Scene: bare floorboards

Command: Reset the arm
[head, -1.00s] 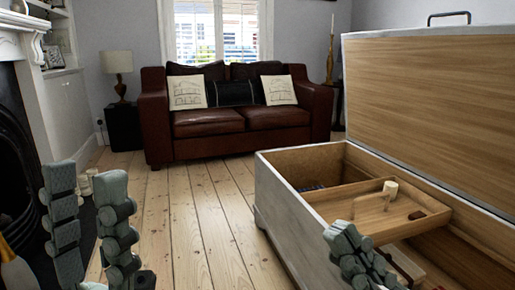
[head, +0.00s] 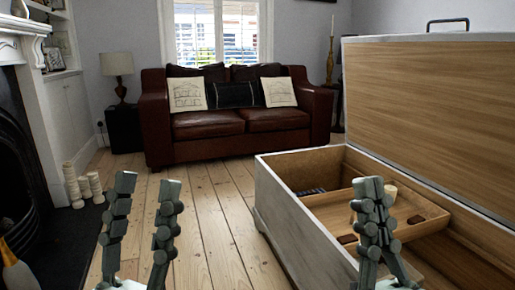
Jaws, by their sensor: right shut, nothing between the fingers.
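My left gripper (head: 147,186) is in the lower left of the head view, upright over the floorboards. Its two grey fingers stand apart with nothing between them. My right gripper (head: 371,190) is in the lower right, upright, with its fingertips together and nothing held. It appears in front of the open wooden chest (head: 283,222) and hides part of its front wall and of the tray inside. I cannot tell how far it is from the chest.
The chest lid (head: 430,120) stands open. A wooden tray (head: 420,210) sits in the chest, with a pale cylinder (head: 387,195) partly hidden. Pale candles (head: 80,190) and a bottle (head: 17,268) stand by the fireplace at left. A sofa (head: 230,125) stands behind clear floorboards.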

